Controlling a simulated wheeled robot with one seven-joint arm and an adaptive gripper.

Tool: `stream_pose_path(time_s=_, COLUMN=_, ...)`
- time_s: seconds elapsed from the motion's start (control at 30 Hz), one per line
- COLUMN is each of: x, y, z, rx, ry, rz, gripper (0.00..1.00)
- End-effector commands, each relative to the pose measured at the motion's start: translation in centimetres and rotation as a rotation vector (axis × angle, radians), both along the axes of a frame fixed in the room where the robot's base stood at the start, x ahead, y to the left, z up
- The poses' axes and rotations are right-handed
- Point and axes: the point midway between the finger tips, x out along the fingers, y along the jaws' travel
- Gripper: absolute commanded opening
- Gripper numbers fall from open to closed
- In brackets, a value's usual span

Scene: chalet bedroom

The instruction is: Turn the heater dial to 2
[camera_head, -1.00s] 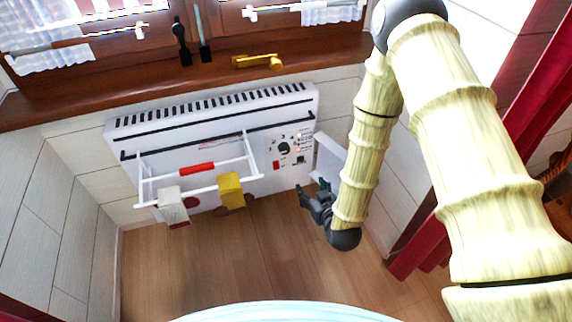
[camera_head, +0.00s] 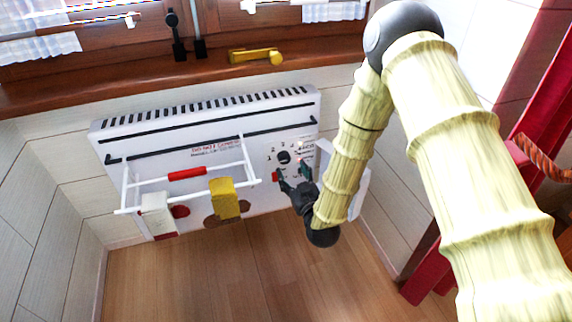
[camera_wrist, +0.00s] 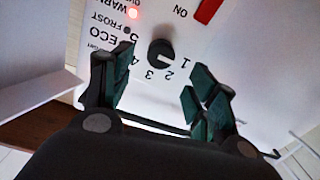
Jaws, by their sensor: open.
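The white heater (camera_head: 110,140) is mounted low on the wall under the window. Its black round dial (camera_head: 284,157) is on the control panel at its right end. In the wrist view the dial (camera_wrist: 160,52) lies ahead of my gripper (camera_wrist: 160,85), roughly between the two fingertips and a little beyond them. Numbers 1 to 5, ECO and FROST are printed around the dial. I cannot tell clearly which mark it points to. My gripper (camera_head: 293,180) is open, empty and apart from the dial in the head view.
A red switch (camera_wrist: 208,10) and lit red lamp (camera_wrist: 134,13) are near the dial. A white panel stands at the heater's right.

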Motion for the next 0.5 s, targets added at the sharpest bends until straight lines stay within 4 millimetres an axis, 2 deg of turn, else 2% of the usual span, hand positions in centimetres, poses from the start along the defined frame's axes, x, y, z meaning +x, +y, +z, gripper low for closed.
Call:
stream_pose_path(time_s=0.23, x=3.8, y=1.3, z=-0.2, rx=0.0, ry=-0.002, rz=-0.001, gripper=0.58)
stream_pose_path(time_s=0.5, x=6.0, y=2.1, z=-0.1, rx=0.0, ry=0.0, rz=0.0, gripper=0.58)
